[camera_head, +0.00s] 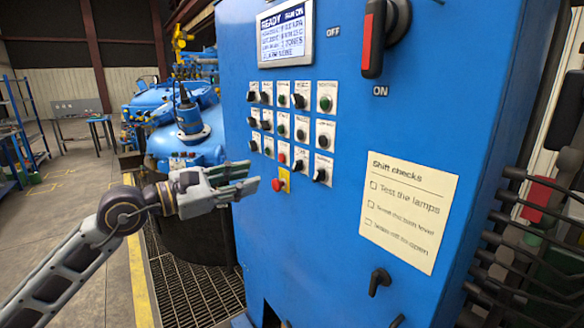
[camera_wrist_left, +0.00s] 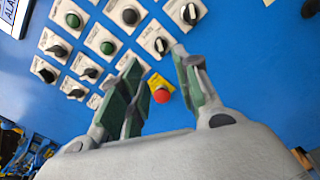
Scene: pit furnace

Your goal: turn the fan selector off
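A blue control cabinet (camera_head: 400,130) carries a grid of small controls on white label plates, among them black selector knobs such as one at the lower right (camera_head: 320,174). The labels are too small to read, so I cannot tell which knob is the fan selector. The display (camera_head: 285,33) reads READY and FAN ON. My left gripper (camera_head: 250,178) is in front of the panel's lower left, beside the red mushroom button (camera_head: 278,185). In the left wrist view its fingers (camera_wrist_left: 157,72) are apart with nothing held, and selector knobs (camera_wrist_left: 160,45) show beyond them. My right gripper is out of view.
A large red-and-black switch handle (camera_head: 374,40) is at the cabinet's top right. A Shift checks note (camera_head: 408,205) and a small black handle (camera_head: 379,281) are lower right. Cables (camera_head: 530,230) line the right side. Blue furnace equipment (camera_head: 180,120) stands behind my left arm.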

